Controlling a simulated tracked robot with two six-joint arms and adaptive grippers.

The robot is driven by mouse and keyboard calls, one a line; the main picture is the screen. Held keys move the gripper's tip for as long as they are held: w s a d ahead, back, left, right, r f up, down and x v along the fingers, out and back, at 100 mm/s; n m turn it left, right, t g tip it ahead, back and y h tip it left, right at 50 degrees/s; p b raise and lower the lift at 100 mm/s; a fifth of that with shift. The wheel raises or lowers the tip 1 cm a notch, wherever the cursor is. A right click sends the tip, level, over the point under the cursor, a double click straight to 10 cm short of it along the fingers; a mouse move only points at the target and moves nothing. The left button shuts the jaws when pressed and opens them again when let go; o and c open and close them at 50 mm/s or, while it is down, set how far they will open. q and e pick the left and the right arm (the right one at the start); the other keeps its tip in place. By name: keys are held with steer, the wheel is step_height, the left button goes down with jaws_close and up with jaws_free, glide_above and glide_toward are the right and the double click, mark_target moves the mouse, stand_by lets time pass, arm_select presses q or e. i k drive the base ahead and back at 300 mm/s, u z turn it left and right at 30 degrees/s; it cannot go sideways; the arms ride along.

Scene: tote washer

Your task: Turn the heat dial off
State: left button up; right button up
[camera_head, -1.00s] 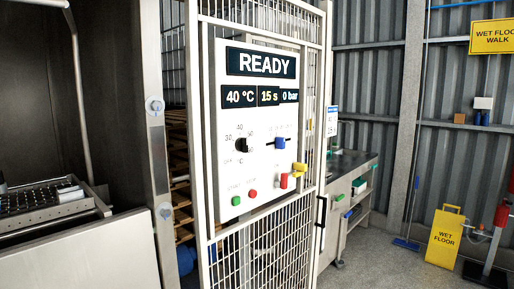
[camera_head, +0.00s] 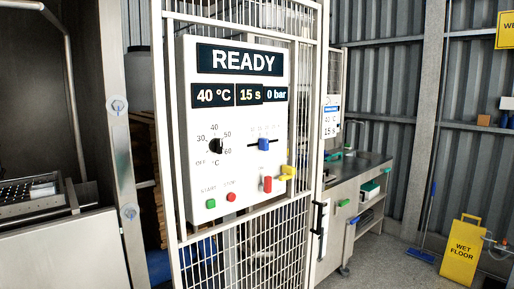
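The heat dial (camera_head: 215,146) is a small black knob on the white control panel (camera_head: 190,130). It sits at the panel's left, ringed by marks OFF, 30, 40, 50 and 60 °C. Where its pointer stands is too small to tell for certain. The display above it (camera_head: 240,60) reads READY, and the readouts below that (camera_head: 214,95) show 40 °C, 15 s and 0 bar. Neither of my grippers is in view.
The panel also bears a blue slider knob (camera_head: 263,144), a green START button (camera_head: 211,204), a red STOP button (camera_head: 231,197), and red (camera_head: 267,184) and yellow (camera_head: 287,173) handles. It hangs on a mesh fence (camera_head: 262,245). A steel machine (camera_head: 60,255) stands left, a counter (camera_head: 365,170) right.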

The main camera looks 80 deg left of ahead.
mark_target(216, 146)
steer(key=z, duration=0.25)
steer(key=i, duration=0.7)
steer(key=u, duration=2.15)
steer(key=i, duration=0.25)
steer(key=u, duration=1.9)
steer(key=k, duration=0.6)
steer(key=u, duration=0.3)
steer(key=i, duration=1.6)
steer(key=z, duration=0.35)
